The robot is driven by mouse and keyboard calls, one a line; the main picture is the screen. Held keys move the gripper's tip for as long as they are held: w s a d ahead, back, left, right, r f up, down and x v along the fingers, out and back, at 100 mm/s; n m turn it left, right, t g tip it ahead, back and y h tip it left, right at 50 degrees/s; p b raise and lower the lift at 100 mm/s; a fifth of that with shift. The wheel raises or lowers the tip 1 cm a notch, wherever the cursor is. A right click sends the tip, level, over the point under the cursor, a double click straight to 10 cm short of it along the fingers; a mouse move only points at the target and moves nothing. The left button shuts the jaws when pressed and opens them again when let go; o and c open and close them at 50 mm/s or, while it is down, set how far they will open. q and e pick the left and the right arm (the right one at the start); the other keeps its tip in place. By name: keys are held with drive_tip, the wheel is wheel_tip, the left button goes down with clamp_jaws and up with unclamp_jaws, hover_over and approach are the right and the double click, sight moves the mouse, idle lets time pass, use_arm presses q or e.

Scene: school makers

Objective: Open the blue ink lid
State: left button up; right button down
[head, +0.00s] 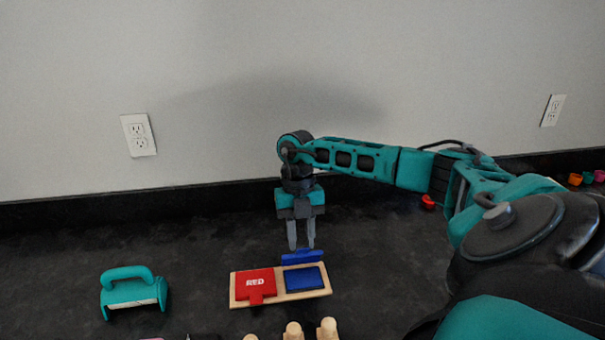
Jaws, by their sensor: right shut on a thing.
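A wooden tray (281,298) on the dark counter holds a red ink pad with its RED lid (255,285) lying flat over it. Beside it, on the right, is the blue ink pad (303,279), its face uncovered. The blue ink lid (302,258) stands tilted up along the back edge of the blue pad. My right gripper (302,246) points down from behind the tray, shut on the upper part of the blue lid; the exact contact is small in view. My left gripper is not in view.
A teal handled tool (132,292) stands left of the tray. Several wooden pegs (293,331) stand at the front edge. Small coloured cups (587,178) sit far right, and a red item (428,202) lies near my right arm. The wall is close behind.

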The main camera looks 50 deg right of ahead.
drive_tip(key=shift+w+d+f, duration=0.25)
drive_tip(key=shift+w+d, duration=0.6)
drive_tip(key=shift+w, duration=0.15)
drive_tip(key=c, duration=1.7)
unclamp_jaws()
drive_tip(key=shift+f, duration=0.15)
drive_tip(key=o, duration=0.9)
drive_tip(key=shift+c, duration=0.2)
drive_tip(key=v, duration=1.3)
drive_tip(key=shift+c, duration=0.2)
